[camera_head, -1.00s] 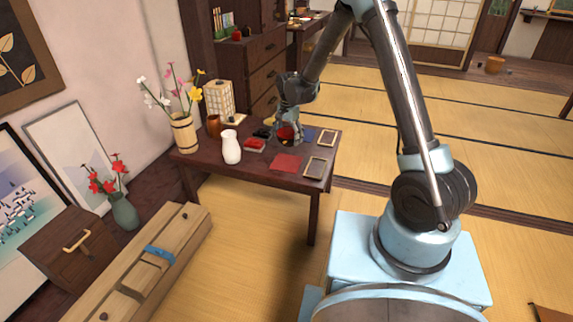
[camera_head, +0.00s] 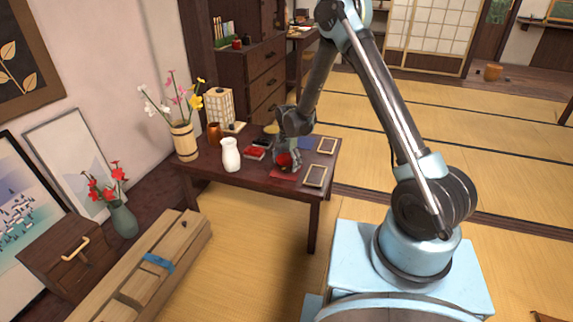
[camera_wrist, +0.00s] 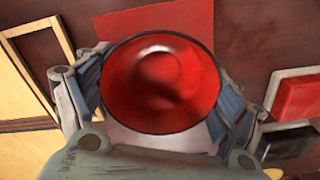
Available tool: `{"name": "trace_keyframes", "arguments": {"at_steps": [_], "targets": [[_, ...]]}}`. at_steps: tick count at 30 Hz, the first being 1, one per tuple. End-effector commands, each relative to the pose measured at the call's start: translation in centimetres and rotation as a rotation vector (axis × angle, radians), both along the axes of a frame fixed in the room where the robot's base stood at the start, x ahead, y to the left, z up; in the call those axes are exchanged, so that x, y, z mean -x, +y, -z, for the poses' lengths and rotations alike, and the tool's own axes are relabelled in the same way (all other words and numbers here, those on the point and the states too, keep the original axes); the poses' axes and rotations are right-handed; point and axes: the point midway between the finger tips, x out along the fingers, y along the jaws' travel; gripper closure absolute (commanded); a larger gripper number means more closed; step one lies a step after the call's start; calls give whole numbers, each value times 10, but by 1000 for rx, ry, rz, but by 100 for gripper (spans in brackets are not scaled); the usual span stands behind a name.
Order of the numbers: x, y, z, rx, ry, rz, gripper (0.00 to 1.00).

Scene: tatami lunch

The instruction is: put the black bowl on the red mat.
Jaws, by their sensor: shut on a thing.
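The black bowl (camera_wrist: 160,84) has a glossy red inside and a dark rim. It fills the middle of the wrist view, between the two fingers. My gripper (camera_head: 288,157) is shut on it over the table, and the bowl (camera_head: 284,161) shows small there. The red mat (camera_wrist: 125,20) lies beyond the bowl in the wrist view and is partly hidden by it. In the head view, a strip of the red mat (camera_head: 283,176) shows just below the bowl. Whether the bowl touches the mat cannot be told.
The dark wooden table (camera_head: 240,178) also bears a white vase (camera_head: 230,156), a red item in a dark tray (camera_head: 253,153) and two wooden frames (camera_head: 314,175) (camera_head: 327,143). A flower bucket (camera_head: 184,140) and a lantern (camera_head: 220,107) stand at the left and back.

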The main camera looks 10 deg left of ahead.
Motion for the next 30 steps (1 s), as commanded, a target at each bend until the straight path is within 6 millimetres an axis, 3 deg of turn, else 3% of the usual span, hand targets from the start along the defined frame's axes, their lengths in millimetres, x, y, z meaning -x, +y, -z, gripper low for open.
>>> {"name": "trace_keyframes", "arguments": {"at_steps": [10, 11, 12, 13, 30], "targets": [[0, 0, 3, 0, 0, 0, 41], [0, 0, 3, 0, 0, 0, 11], [0, 0, 3, 0, 0, 0, 2], [0, 0, 3, 0, 0, 0, 0], [0, 0, -7, 0, 0, 0, 0]]}}
